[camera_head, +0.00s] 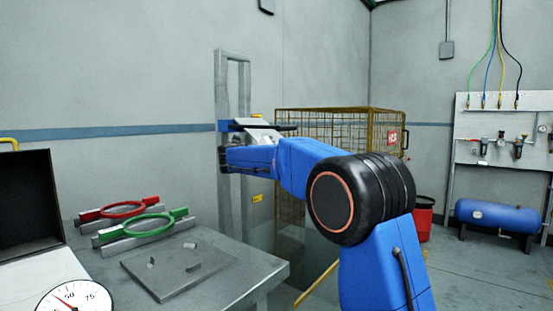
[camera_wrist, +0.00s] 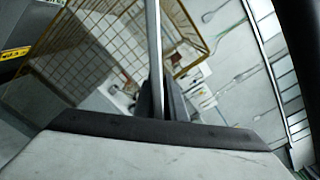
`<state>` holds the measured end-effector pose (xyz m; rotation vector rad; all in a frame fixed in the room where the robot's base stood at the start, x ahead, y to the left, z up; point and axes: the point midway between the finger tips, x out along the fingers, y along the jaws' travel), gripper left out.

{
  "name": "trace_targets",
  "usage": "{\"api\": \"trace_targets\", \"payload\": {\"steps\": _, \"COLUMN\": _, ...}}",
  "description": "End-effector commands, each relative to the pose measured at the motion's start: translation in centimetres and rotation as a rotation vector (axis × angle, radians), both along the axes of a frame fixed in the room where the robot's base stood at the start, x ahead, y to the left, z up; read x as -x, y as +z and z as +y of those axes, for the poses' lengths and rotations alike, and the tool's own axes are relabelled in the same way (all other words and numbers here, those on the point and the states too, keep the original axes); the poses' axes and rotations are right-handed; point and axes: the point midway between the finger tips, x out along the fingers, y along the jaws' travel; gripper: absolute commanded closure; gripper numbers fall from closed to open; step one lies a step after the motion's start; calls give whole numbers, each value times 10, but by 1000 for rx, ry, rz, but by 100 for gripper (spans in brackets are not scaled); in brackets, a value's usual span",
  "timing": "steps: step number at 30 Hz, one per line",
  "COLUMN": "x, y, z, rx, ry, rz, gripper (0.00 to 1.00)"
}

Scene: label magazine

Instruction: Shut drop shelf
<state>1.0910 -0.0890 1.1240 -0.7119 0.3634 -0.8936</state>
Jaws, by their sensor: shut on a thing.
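My gripper (camera_wrist: 165,98) is seen close up in the wrist view, with its dark fingers closed together on a thin grey bar or plate edge (camera_wrist: 154,40). This looks like part of the drop shelf, but I cannot tell which part. In the head view my blue wrist (camera_head: 250,158) is beside a tall grey upright frame (camera_head: 220,85) at the back wall. A narrow dark flat piece (camera_head: 284,127) shows there beside a pale block. The shelf's full outline and its hinge are mostly hidden by my arm, so its angle is unclear.
A yellow wire cage (camera_head: 355,122) stands right of the frame. A grey bench (camera_head: 235,284) with red (camera_head: 120,208) and green (camera_head: 143,226) ring clamps is at the lower left. A red bin (camera_head: 423,222) and blue tank (camera_head: 495,216) are at the right.

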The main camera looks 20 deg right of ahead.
Motion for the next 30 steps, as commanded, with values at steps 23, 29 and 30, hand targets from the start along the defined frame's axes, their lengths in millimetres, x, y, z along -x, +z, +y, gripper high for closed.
{"api": "trace_targets", "payload": {"steps": 23, "x": 7, "y": 14, "z": -4, "rx": -2, "ry": 0, "rz": -6, "gripper": 75}}
{"api": "trace_targets", "payload": {"steps": 29, "x": 6, "y": 13, "z": -4, "rx": -1, "ry": 0, "rz": -4, "gripper": 75}}
{"api": "trace_targets", "payload": {"steps": 30, "x": 6, "y": 13, "z": -4, "rx": -1, "ry": 0, "rz": -4, "gripper": 75}}
